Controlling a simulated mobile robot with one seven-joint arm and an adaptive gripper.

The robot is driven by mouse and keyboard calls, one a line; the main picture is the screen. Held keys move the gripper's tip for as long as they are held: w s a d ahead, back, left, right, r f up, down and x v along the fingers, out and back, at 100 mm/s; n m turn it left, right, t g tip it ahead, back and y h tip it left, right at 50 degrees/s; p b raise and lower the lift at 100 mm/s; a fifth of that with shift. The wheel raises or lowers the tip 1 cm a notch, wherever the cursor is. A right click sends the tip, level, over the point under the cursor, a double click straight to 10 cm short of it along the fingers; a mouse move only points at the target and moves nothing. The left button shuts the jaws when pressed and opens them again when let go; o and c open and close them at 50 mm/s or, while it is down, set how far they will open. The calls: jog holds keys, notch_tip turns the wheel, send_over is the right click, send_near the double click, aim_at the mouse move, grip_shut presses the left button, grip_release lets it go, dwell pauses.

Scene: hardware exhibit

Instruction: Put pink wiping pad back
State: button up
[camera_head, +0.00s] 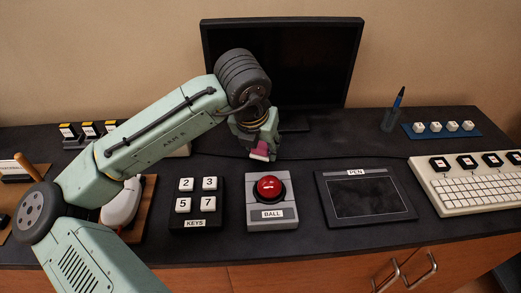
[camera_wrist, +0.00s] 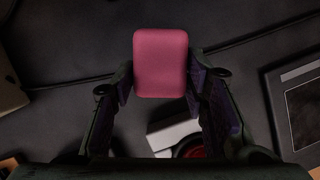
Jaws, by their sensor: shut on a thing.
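The pink wiping pad (camera_wrist: 160,62) is a rounded rectangular block between my gripper's two fingers in the wrist view. My gripper (camera_wrist: 160,88) is shut on it. In the head view the pad (camera_head: 260,154) shows as a small pink patch at my gripper (camera_head: 262,150), above the dark counter, behind the red ball button. Its lower surface and its height over the counter are hard to tell. I cannot make out an empty holder for the pad.
The red ball (camera_head: 269,188) on its grey box, the number keys (camera_head: 197,204) and the pen tablet (camera_head: 365,197) stand in front. A black monitor (camera_head: 320,65) is behind. A white keyboard (camera_head: 480,186) is right. Counter between the ball box and monitor is mostly clear.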

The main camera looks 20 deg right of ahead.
jog(key=shift+f, duration=1.05)
jog(key=shift+f, duration=0.15)
jog(key=o, duration=1.1)
jog(key=b+v, duration=0.1)
jog(key=v, duration=1.1)
